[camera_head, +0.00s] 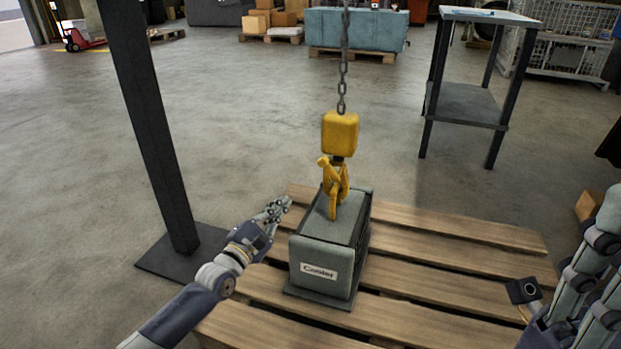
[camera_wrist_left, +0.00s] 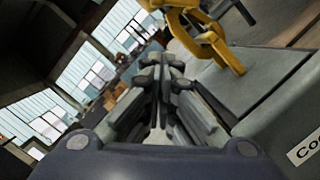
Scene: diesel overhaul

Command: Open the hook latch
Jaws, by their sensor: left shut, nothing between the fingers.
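A yellow crane hook (camera_head: 335,187) hangs from a yellow block (camera_head: 340,132) on a chain, over the top of a grey box labelled "Cooler" (camera_head: 324,252). The hook latch is too small to make out clearly. My left gripper (camera_head: 281,206) is shut and empty, to the left of the cooler box and of the hook. In the left wrist view, the left fingertips (camera_wrist_left: 160,66) are together, with the yellow hook (camera_wrist_left: 205,35) beyond them to the upper right. My right arm shows at the right edge; its fingertips are not clearly seen.
The cooler stands on a wooden pallet (camera_head: 430,246). A dark post (camera_head: 155,130) rises at the left on a flat base plate. A metal table (camera_head: 488,18) stands at the back right. A small dark device (camera_head: 523,291) shows near my right arm. Open floor lies behind the pallet.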

